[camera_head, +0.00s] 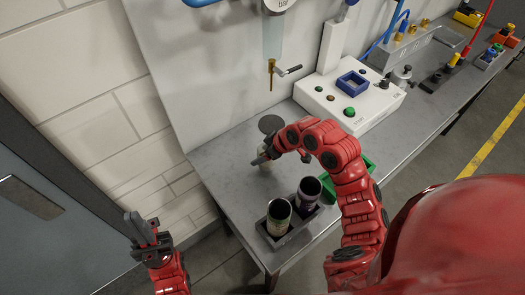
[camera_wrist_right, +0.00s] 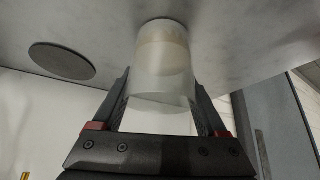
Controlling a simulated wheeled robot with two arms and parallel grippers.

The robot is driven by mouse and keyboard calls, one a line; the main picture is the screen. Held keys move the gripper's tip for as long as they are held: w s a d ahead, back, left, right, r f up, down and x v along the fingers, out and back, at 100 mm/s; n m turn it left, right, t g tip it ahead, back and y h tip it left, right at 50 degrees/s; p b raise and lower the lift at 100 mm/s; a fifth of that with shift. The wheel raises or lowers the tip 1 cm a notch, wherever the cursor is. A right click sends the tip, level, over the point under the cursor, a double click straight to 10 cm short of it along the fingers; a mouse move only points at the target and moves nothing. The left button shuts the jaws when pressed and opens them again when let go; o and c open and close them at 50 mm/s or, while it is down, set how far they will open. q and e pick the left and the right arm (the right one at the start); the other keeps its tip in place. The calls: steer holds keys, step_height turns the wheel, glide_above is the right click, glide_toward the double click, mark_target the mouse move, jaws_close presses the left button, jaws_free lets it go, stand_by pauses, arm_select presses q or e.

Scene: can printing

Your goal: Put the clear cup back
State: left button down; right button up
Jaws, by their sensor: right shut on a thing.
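The clear cup (camera_wrist_right: 163,65) is between the fingers of my right gripper (camera_wrist_right: 165,100) in the right wrist view, and the gripper is shut on it. The cup looks translucent and its far end is at or close to the grey table surface; I cannot tell if it touches. In the head view the right gripper (camera_head: 262,158) is at the left part of the table, with the cup (camera_head: 265,163) mostly hidden by it. A dark round disc (camera_head: 270,124) lies just behind it, and also shows in the wrist view (camera_wrist_right: 62,60). My left gripper (camera_head: 143,232) is away from the table at lower left; its finger gap is unclear.
A green tray (camera_head: 362,167) is partly behind my right arm. A white control box (camera_head: 352,100) stands behind. A nozzle with a lever (camera_head: 272,75) hangs above the disc.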

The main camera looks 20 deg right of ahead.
steer(key=shift+f, duration=0.2)
steer(key=o, duration=1.4)
steer(key=shift+r, duration=0.1)
steer(key=shift+r, duration=0.1)
steer(key=b+v, duration=0.2)
steer(key=v, duration=0.4)
steer(key=shift+d+r, duration=0.1)
steer(key=shift+r, duration=0.1)
steer(key=v, duration=0.5)
steer(key=shift+s+r, duration=0.2)
steer(key=shift+r, duration=0.1)
